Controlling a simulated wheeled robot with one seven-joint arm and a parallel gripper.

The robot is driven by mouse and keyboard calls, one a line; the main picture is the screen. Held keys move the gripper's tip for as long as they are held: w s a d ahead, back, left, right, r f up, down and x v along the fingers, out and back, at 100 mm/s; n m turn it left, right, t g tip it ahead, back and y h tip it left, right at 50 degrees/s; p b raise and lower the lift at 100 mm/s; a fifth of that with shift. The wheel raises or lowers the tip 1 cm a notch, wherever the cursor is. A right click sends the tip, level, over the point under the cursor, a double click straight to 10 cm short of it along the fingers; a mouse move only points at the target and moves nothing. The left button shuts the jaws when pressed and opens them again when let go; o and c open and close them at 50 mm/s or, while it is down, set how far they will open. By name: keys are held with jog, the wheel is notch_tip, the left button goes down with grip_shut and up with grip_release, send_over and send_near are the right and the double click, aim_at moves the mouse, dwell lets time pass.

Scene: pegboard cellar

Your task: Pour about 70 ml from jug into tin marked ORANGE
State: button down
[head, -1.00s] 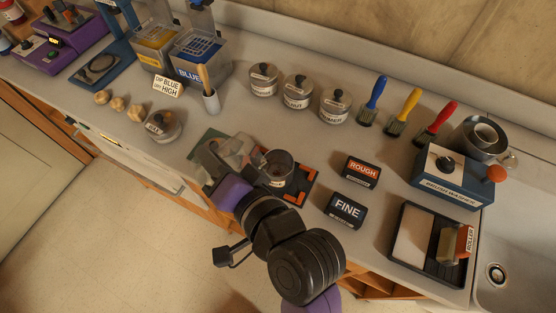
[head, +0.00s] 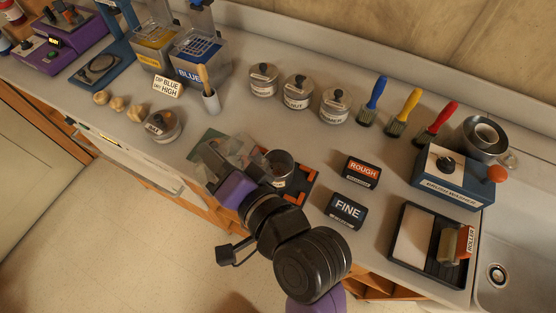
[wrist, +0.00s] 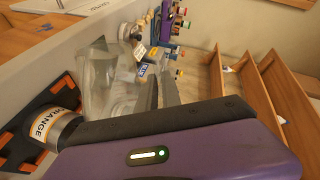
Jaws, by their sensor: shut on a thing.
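The clear jug (head: 240,147) is in my gripper (head: 212,163), above the bench and just left of the tin in the head view. It appears tilted toward the tin; the liquid level is hard to make out through the clear wall. In the wrist view the jug (wrist: 98,72) shows beyond my gripper's dark fingers (wrist: 160,92), which are shut on it. The tin marked ORANGE (wrist: 68,131) stands at the left of the wrist view. In the head view the tin (head: 280,170) is open at the top and partly hidden by my arm. I cannot see a stream.
The tin stands on a dark mat with orange corners (head: 304,190). ROUGH (head: 361,171) and FINE (head: 346,209) blocks lie to the right. The bench's front edge is close.

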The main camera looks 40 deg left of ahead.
aim_at(198, 178)
jog(key=shift+w+d+r+m, duration=0.2)
jog(key=shift+w+r+m, duration=0.15)
jog(key=shift+r+m, duration=0.05)
dwell(1.1)
jog(key=s+f+n, duration=0.1)
jog(key=s+a+f+n, duration=0.1)
jog(key=shift+s+a+f+h+p, duration=0.2)
jog(key=shift+f+h+p, duration=0.1)
jog(key=shift+f+p, duration=0.1)
jog(key=shift+f+n+t, duration=0.3)
jog(key=shift+n, duration=0.1)
jog(key=shift+s+a+f+n+t+h, duration=0.2)
jog(key=shift+s+f+n, duration=0.1)
jog(key=shift+f, duration=0.25)
jog(key=shift+s+a+f+n+t+h, duration=0.1)
jog(key=shift+s+f+n+h, duration=0.15)
jog(key=shift+f, duration=0.3)
jog(key=shift+s, duration=0.1)
dwell(0.5)
jog(key=shift+s+a+f+n, duration=0.25)
jog(key=shift+f+n, duration=0.1)
jog(key=shift+f, duration=0.15)
jog(key=s+a+f+n+t+h, duration=0.2)
jog(key=s+a+f+n+t, duration=0.1)
jog(key=s+f+n, duration=0.2)
jog(key=shift+s+f+t, duration=0.35)
jog(key=shift+f+t, duration=0.05)
jog(key=shift+f, duration=0.4)
